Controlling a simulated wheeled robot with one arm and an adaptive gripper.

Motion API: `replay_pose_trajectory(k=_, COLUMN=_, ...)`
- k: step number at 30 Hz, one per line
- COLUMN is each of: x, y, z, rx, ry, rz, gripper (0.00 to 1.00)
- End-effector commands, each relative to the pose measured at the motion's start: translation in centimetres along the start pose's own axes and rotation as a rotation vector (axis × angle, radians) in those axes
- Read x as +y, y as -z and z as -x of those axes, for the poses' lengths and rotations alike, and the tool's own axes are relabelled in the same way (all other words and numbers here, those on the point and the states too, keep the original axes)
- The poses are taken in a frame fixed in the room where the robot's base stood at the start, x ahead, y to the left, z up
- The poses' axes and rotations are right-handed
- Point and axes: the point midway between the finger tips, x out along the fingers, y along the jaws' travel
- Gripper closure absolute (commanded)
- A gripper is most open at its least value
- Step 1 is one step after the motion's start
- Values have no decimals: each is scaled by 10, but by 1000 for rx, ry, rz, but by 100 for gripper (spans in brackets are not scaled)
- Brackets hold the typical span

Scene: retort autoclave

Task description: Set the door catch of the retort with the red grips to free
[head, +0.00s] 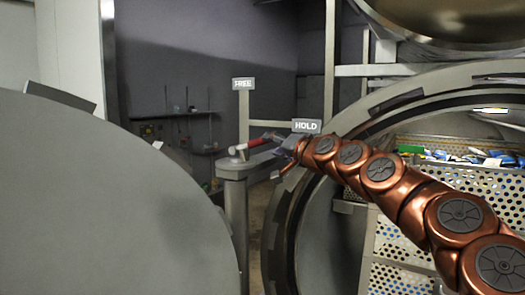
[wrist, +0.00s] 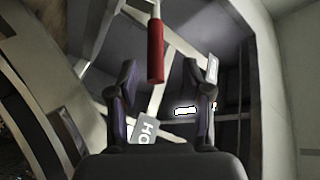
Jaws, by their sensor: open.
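The door catch is a lever with a red grip (head: 258,141) on a grey post (head: 235,172). The lever points right, towards the HOLD sign (head: 306,126). The FREE sign (head: 243,84) stands on its own upright above the post. In the wrist view the red grip (wrist: 155,52) hangs down between my two fingers, with a visible gap on each side. My gripper (wrist: 160,76) is open around the grip's end. In the head view my gripper (head: 278,148) is small and partly hidden at the lever's right end.
A large round grey door (head: 110,200) fills the left foreground. The open retort mouth (head: 290,225) is at right, with perforated baskets (head: 400,240) of colourful packs inside, partly behind my arm. Shelving (head: 190,150) stands by the back wall.

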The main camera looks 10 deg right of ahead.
Motion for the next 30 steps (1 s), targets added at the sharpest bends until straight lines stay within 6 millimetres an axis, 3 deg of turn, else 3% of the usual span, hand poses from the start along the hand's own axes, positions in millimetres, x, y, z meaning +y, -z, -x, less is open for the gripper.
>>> replay_pose_trajectory(k=3, x=8, y=7, z=-4, rx=23, ry=-2, rz=-16, gripper=50)
replay_pose_trajectory(k=30, x=6, y=8, z=-75, rx=20, ry=-3, rz=-14, gripper=50)
